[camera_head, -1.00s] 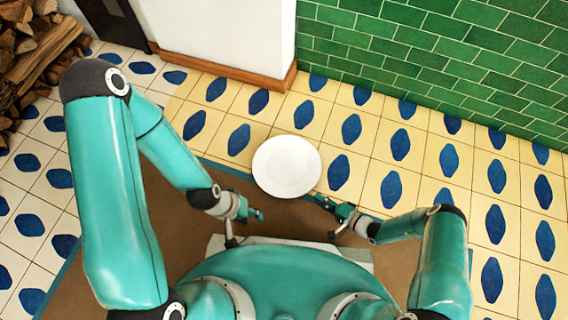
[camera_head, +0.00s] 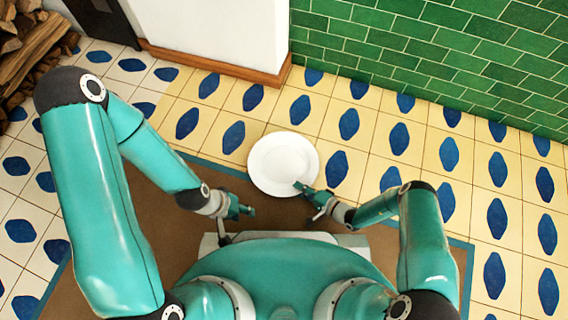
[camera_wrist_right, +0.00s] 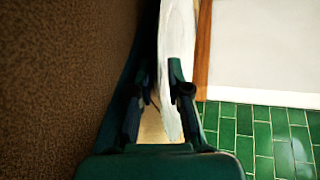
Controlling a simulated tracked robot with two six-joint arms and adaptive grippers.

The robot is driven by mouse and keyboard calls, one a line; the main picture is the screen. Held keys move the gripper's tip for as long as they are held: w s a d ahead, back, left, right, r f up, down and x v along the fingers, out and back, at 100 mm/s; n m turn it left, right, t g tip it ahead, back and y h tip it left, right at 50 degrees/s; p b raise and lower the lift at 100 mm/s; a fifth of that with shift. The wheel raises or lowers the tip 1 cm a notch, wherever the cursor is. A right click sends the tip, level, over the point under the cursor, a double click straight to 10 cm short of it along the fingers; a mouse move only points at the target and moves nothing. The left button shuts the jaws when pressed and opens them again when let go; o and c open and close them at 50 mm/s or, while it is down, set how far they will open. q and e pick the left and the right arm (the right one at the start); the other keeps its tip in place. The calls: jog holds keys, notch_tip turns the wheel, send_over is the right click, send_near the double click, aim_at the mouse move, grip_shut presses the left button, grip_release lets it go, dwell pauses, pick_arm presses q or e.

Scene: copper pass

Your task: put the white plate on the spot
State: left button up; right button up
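The round white plate (camera_head: 278,160) is in the middle of the head view, over the edge of the brown mat and the tiles. What supports it is hidden. My right gripper (camera_head: 309,190) is at its lower right rim, with one finger overlapping the plate's face. In the right wrist view the plate (camera_wrist_right: 178,35) shows nearly edge-on by the fingers (camera_wrist_right: 155,95), which stand apart with a gap between them. Firm contact is not clear. My left gripper (camera_head: 243,210) is to the lower left, apart from the plate, and looks empty. I cannot make out the spot.
A brown mat (camera_head: 165,225) with a teal border lies under my arms. Patterned tiles (camera_head: 370,135) stretch beyond it to a green brick wall (camera_head: 430,50). A white wall (camera_head: 215,30) with a wooden skirting stands behind. Stacked logs (camera_head: 35,50) are at the upper left.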

jog(key=shift+a, duration=0.1)
grip_shut()
jog(key=shift+s, duration=0.1)
jog(key=shift+r, duration=0.1)
